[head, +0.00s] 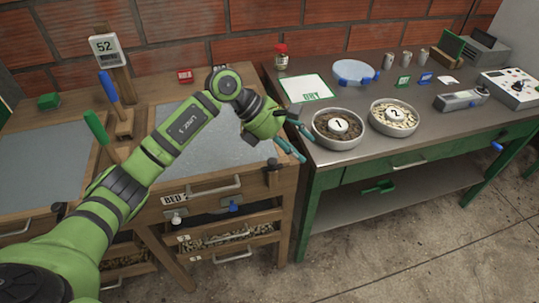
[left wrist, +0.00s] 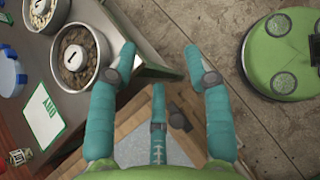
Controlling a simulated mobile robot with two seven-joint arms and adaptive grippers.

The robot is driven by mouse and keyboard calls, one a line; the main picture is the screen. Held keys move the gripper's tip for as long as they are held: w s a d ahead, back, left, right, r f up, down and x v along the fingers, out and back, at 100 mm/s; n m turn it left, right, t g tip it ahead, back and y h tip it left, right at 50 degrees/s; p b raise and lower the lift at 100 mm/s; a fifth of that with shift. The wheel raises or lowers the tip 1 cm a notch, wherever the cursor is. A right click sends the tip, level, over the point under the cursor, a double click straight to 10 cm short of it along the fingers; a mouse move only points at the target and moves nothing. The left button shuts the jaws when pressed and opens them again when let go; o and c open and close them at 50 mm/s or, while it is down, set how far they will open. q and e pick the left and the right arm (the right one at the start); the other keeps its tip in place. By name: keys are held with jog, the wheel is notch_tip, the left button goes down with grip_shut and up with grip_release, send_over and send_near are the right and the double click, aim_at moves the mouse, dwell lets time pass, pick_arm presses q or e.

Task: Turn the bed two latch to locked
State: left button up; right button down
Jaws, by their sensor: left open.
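My left gripper (head: 300,142) is open and empty, with its teal fingers near the right edge of bed two, by the gap to the green table. The left wrist view shows its spread fingers (left wrist: 159,66) with nothing between them. A dark fitting (head: 272,166), which looks like the bed two latch, sits on the front right corner of the bed's wooden frame, just below and left of the fingertips. A dark piece (left wrist: 179,119), probably the same fitting, shows beside the lower finger. Its lock state cannot be told. My right gripper is not in view.
Below the bed label (head: 174,199) are a metal handle, a white knob (head: 176,218) and a blue knob (head: 234,206). The green table (head: 330,172) to the right holds bowl one (head: 325,141) and bowl two (head: 381,128). Concrete floor (head: 390,255) is clear in front.

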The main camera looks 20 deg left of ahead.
aim_at(272, 161)
pick_arm(q)
jog(key=a+g+y, duration=0.1)
jog(key=a+y, duration=0.3)
jog(key=a, duration=0.5)
jog(key=shift+m, duration=0.3)
jog(key=x, duration=0.2)
jog(key=p+x, duration=0.1)
jog(key=x, duration=0.1)
jog(key=a+p+x, duration=0.1)
jog(key=x, duration=0.1)
jog(key=shift+d+f, duration=0.15)
jog(key=shift+f, duration=0.2)
jog(key=shift+w+d+f+y, duration=0.15)
jog(key=shift+f+y, duration=0.15)
jog(key=shift+f, duration=0.25)
jog(key=shift+c, duration=0.4)
grip_shut()
